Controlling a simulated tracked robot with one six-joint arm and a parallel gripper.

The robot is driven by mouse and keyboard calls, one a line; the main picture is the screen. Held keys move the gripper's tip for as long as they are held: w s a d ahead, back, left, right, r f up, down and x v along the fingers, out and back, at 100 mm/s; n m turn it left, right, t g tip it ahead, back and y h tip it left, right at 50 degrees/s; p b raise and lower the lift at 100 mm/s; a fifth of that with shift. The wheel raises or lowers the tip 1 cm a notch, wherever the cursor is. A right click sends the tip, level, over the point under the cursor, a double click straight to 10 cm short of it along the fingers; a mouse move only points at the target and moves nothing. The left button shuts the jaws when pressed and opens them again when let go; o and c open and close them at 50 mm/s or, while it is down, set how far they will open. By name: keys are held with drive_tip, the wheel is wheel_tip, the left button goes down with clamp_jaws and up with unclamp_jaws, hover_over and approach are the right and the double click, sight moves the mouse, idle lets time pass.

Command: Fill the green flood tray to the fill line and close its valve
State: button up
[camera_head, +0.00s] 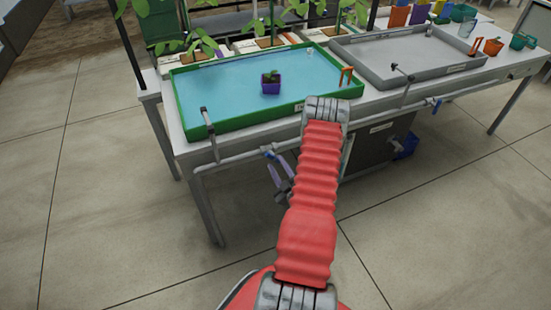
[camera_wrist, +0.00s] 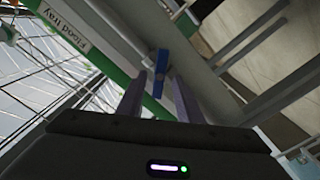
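The green flood tray (camera_head: 181,105) stands on the near left of the bench with a sheet of blue water in it. A small purple pot with a seedling (camera_head: 270,87) sits in the water. I cannot make out a fill line. The tray's blue valve handle (camera_head: 268,153) is on the pipe below its front edge. My gripper (camera_head: 280,163) has its purple fingers just below the handle. In the wrist view my gripper (camera_wrist: 156,88) is open, with the blue handle (camera_wrist: 160,70) just beyond and between the fingertips, apparently not gripped. The tray's label (camera_wrist: 72,28) shows there too.
A grey tray (camera_head: 375,84) stands to the right, with another blue valve handle (camera_head: 433,103) under it. A grey cabinet (camera_head: 375,150) and a blue bin (camera_head: 406,146) are below the bench. Coloured pots stand at the back right. The floor in front is clear.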

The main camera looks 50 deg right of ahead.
sight(274, 159)
drive_tip(key=shift+x, duration=2)
